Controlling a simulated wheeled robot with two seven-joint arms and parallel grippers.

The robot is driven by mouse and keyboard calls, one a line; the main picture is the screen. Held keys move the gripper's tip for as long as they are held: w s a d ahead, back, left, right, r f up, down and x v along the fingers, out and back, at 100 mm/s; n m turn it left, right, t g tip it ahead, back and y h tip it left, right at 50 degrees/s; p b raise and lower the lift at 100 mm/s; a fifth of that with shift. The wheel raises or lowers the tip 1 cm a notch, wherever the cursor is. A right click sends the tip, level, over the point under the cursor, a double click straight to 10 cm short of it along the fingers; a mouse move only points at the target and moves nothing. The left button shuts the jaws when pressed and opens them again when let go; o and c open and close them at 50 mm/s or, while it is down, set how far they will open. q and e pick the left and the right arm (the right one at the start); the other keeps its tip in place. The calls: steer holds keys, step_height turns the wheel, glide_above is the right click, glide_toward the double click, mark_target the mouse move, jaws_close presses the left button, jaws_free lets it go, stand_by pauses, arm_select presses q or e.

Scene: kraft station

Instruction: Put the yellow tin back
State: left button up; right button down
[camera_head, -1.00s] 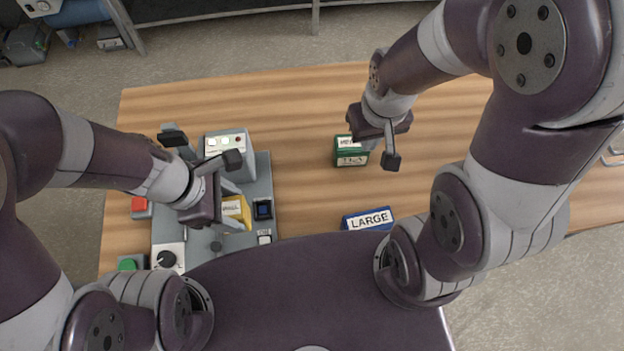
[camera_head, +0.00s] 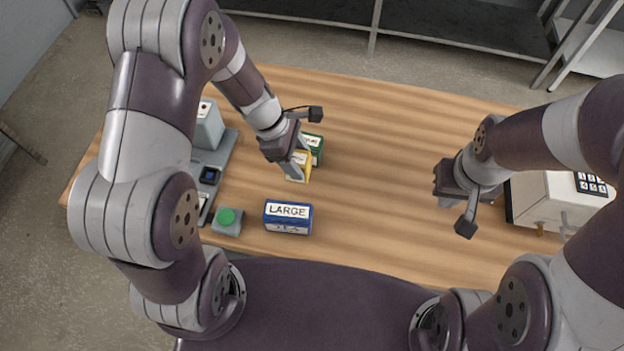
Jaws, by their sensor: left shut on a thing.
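The yellow tin (camera_head: 301,172) is at the left-centre of the table, partly hidden by my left gripper (camera_head: 297,158). My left gripper is shut on it. The tin is just in front of the green tin (camera_head: 315,146); I cannot tell whether they touch, or whether the yellow tin rests on the table. My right gripper (camera_head: 462,205) is over the right part of the table, with nothing seen in it; how far apart its fingers are is unclear.
A green button box (camera_head: 228,221) and the grey machine (camera_head: 208,127) are at the left. A white box with a keypad (camera_head: 562,200) stands at the right. The middle of the wooden table (camera_head: 385,180) is clear.

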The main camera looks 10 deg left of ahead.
arm_select(q)
steer(key=f, duration=0.3)
steer(key=shift+w+a+f, duration=0.1)
steer(key=shift+a+f, duration=0.05)
steer(key=shift+a, duration=0.2)
steer(key=x, duration=0.2)
steer(key=shift+d+f, duration=0.2)
steer(key=shift+f, duration=0.05)
steer(key=shift+a, duration=0.3)
steer(key=shift+f+b, duration=0.25)
steer(key=shift+b, duration=0.05)
steer(key=o, duration=1.2)
steer(key=shift+r, duration=0.1)
steer(key=shift+c, duration=0.2)
steer(key=shift+d, duration=0.15)
arm_select(e)
steer(key=shift+d+f, duration=0.15)
steer(key=shift+f, duration=0.15)
